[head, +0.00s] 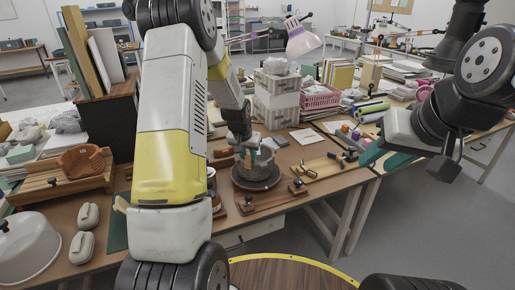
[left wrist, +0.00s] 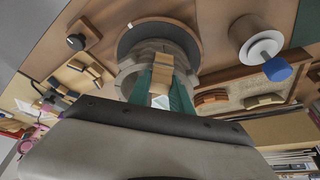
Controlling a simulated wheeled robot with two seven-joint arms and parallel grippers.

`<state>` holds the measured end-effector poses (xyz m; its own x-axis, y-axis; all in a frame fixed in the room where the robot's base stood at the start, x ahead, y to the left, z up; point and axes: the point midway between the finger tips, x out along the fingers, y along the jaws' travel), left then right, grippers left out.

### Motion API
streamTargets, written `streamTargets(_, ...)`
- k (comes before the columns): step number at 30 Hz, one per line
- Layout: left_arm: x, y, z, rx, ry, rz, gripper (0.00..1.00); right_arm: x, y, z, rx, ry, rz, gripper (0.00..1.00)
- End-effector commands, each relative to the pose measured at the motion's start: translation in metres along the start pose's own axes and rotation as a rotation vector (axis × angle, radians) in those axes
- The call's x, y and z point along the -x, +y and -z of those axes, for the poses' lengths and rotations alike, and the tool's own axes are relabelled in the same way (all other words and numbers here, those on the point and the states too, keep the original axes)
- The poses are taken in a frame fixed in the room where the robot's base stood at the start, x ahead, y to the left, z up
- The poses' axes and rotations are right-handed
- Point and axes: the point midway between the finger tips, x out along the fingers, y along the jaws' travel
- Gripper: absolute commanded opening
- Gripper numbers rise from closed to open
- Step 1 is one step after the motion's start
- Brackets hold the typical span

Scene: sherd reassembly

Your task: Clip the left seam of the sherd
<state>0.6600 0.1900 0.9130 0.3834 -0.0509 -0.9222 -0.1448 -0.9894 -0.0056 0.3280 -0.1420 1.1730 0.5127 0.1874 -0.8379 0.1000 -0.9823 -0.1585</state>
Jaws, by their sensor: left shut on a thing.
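The grey pot (head: 256,163) stands on a dark round turntable (head: 256,183) on the bench. In the left wrist view the pot (left wrist: 128,75) shows its rim and hollow, on the dark turntable (left wrist: 160,27). My left gripper (head: 252,148) is at the pot's rim. Its green fingers (left wrist: 162,88) are shut on a small wooden clip (left wrist: 162,73) at the pot wall. The sherd and its left seam are largely hidden by the gripper, and I cannot tell whether the clip straddles the seam. My right gripper (head: 386,160) is raised at the right, its teal fingers apart and empty, away from the pot.
A wooden tray (head: 322,170) lies right of the turntable. A wooden stand (head: 62,188) holds a brown bowl (head: 82,161) at left, near a white dome (head: 28,245). A pink basket (head: 320,97) and stacked crates (head: 276,98) stand behind. In the left wrist view, a blue-tipped container (left wrist: 255,40) stands near the turntable.

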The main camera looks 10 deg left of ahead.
Motion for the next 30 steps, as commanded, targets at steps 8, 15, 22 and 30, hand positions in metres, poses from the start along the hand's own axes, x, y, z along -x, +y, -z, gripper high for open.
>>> streamTargets(8, -0.0005, 0.0, -0.0002, 0.0, 0.0, 0.0, 0.0, 0.0, 0.0, 0.0, 0.0, 0.0, 0.0, 0.36)
streamTargets(15, -0.0023, 0.0, -0.0011, 0.0, -0.001, 0.0, 0.0, 0.0, 0.0, 0.0, 0.0, 0.0, 0.0, 0.36)
streamTargets(22, -0.0041, 0.0001, -0.0018, 0.0, -0.001, 0.0, 0.0, 0.0, 0.0, 0.0, 0.0, 0.0, 0.0, 0.36)
streamTargets(30, -0.0054, 0.0, -0.0023, 0.0, 0.0, 0.0, 0.0, 0.0, 0.0, 0.0, 0.0, 0.0, 0.0, 0.36)
